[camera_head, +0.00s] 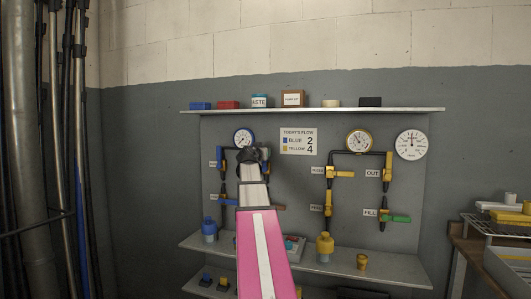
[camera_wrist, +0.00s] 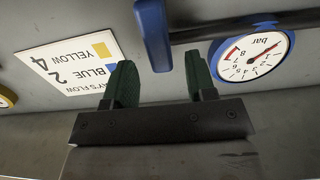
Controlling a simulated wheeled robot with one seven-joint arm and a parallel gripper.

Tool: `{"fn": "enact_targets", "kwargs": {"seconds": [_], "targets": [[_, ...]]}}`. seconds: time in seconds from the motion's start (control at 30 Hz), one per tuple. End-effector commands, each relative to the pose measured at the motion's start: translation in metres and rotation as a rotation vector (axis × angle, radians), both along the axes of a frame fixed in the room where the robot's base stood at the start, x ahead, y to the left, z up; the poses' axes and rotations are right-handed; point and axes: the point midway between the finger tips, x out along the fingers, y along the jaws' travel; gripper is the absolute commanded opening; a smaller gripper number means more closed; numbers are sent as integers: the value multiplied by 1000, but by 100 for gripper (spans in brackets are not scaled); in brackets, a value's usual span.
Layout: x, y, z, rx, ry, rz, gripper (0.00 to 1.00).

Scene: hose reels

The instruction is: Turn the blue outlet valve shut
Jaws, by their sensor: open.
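The blue outlet valve (camera_head: 269,155) is on the right pipe of the blue-marked group on the wall panel, mostly hidden behind my gripper (camera_head: 251,153) in the head view. In the wrist view its blue lever (camera_wrist: 152,35) points roughly up and down the picture. My gripper's two dark green fingers (camera_wrist: 159,65) are open, with nothing held between them. The lever lies beyond the fingertips, in line with the gap. I cannot tell how far apart they are in depth.
A blue-rimmed gauge (camera_head: 244,138) is beside the valve; the wrist view shows it right of the fingers (camera_wrist: 252,54). A flow sign (camera_head: 298,142) reads blue 2, yellow 4. Yellow valves (camera_head: 340,172) are to the right. A shelf (camera_head: 310,111) overhangs the panel.

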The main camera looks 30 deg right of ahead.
Motion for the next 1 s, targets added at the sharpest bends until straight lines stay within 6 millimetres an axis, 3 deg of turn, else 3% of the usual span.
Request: {"fn": "enact_targets", "kwargs": {"seconds": [0.1, 0.3, 0.63, 0.8, 1.0], "targets": [[18, -19, 1, 0, 0, 0, 51], [33, -37, 1, 1, -1, 0, 51], [34, -40, 0, 1, -1, 1, 51], [34, -40, 0, 0, 0, 1, 0], [34, -40, 0, 3, -4, 1, 0]]}}
